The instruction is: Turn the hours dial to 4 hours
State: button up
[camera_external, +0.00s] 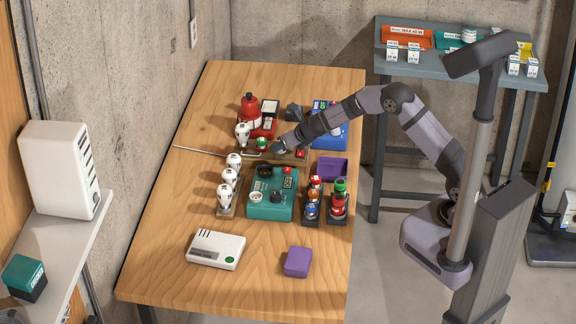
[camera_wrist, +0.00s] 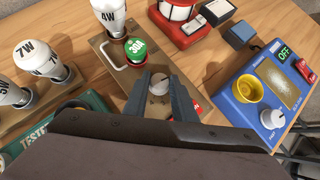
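My gripper (camera_wrist: 159,78) points down over a wooden base (camera_wrist: 120,60), its two dark fingers apart. A small pale round knob (camera_wrist: 159,84) shows between the fingertips in the wrist view; I cannot tell whether they touch it. Its markings are too small to read, so I cannot confirm that it is the hours dial. A green round cap (camera_wrist: 134,48) and a red part (camera_wrist: 193,106) are on the same base; a finger partly covers the red part.
White bulbs (camera_wrist: 108,14) stand close on the left. The teal tester box (camera_external: 272,193) is in front of the base.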

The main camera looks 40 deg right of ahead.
jog(key=shift+a+m+h, duration=0.1)
jog(key=shift+m+h, duration=0.2)
jog(key=shift+m, duration=0.1)
jog(key=m+h, duration=0.1)
jog(key=m+h+p, duration=0.1)
jog(key=m+p, duration=0.1)
jog(key=shift+a+r+m+g+h, duration=0.1)
jog(key=shift+a+m+g+h, duration=0.2)
jog(key=shift+h, duration=0.1)
jog(key=m+g+h, duration=0.1)
jog(key=m, duration=0.1)
jog(key=shift+w+a+m+h, duration=0.1)
jog(key=shift+w+m+h, duration=0.05)
jog(key=shift+m+h, duration=0.25)
jog(key=shift+m+g+h, duration=0.4)
jog(key=shift+m+h, duration=0.1)
jog(key=shift+m, duration=0.5)
jog(key=o, duration=1)
jog(key=shift+o, duration=0.2)
